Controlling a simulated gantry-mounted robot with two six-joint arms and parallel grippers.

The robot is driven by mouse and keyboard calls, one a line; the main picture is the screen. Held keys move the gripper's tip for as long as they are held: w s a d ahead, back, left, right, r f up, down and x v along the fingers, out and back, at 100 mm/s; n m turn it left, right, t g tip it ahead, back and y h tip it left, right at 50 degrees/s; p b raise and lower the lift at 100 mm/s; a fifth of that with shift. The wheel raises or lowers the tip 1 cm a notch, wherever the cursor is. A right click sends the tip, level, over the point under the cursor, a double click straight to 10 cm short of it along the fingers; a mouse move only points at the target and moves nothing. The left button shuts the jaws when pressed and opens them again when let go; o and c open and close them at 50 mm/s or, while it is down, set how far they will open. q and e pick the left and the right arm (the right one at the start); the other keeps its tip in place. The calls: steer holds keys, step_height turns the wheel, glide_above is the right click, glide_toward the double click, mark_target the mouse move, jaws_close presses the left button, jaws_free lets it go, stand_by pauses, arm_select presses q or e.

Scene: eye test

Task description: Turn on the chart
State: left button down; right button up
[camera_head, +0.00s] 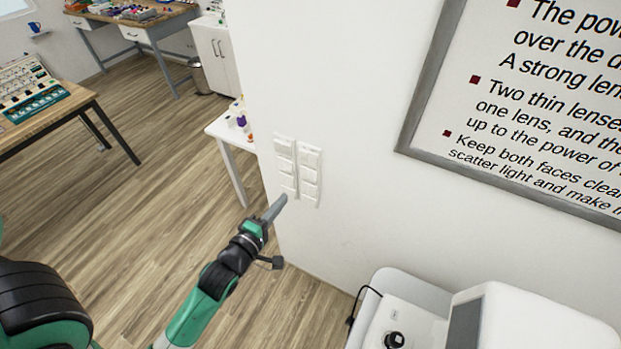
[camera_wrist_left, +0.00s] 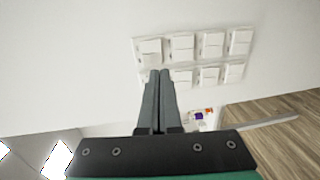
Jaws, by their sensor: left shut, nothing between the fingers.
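Two white switch panels, a left one (camera_head: 284,150) and a right one (camera_head: 310,170), are mounted side by side on the white wall near its corner. Each is an upright column of several rocker switches. They show as two rows in the left wrist view (camera_wrist_left: 211,44). My left gripper (camera_head: 283,198) is shut and empty, its tips at the lower end of the left panel. In the left wrist view its fingers (camera_wrist_left: 159,73) cover part of the end switch in the nearer row. I cannot tell whether they touch it. No eye chart is visible. My right gripper is not in view.
A grey-framed text board (camera_head: 408,140) hangs on the wall at right. A white device (camera_head: 540,320) and a smaller unit with a black knob (camera_head: 394,340) stand below. A small white table (camera_head: 217,128) stands beyond the corner. Wooden floor (camera_head: 150,190) is open at left.

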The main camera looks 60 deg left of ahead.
arm_select(q)
steer(key=shift+w+r, duration=0.1)
steer(key=shift+a, duration=0.1)
glide_toward(312, 165)
steer(key=x, duration=0.7)
steer(key=shift+a, duration=0.1)
